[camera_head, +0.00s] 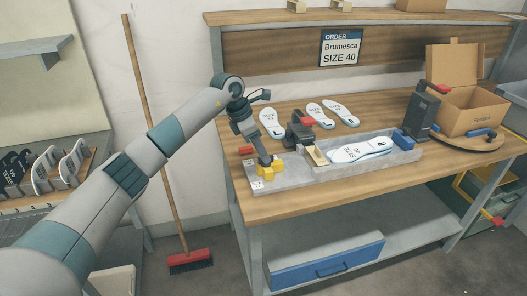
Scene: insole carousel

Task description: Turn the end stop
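A yellow knob-like piece (266,169), which looks like the end stop, sits at the left end of a long grey fixture (300,181) on the wooden bench. My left gripper (265,160) points down right at the yellow piece, and its tips meet it in the picture. The fingertips are too small to tell whether they are closed on it. A pale insole (360,150) marked size 40 lies in the fixture. A brass-coloured block (316,156) stands at its left end, and a blue block (402,139) at its right. My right gripper is not in view.
A dark clamp-like device (299,132) with red parts stands behind the fixture, near several loose insoles (340,113). A dark upright device (421,112) and an open cardboard box (468,108) stand at right. An order sign (340,47) reads Brumesca, size 40.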

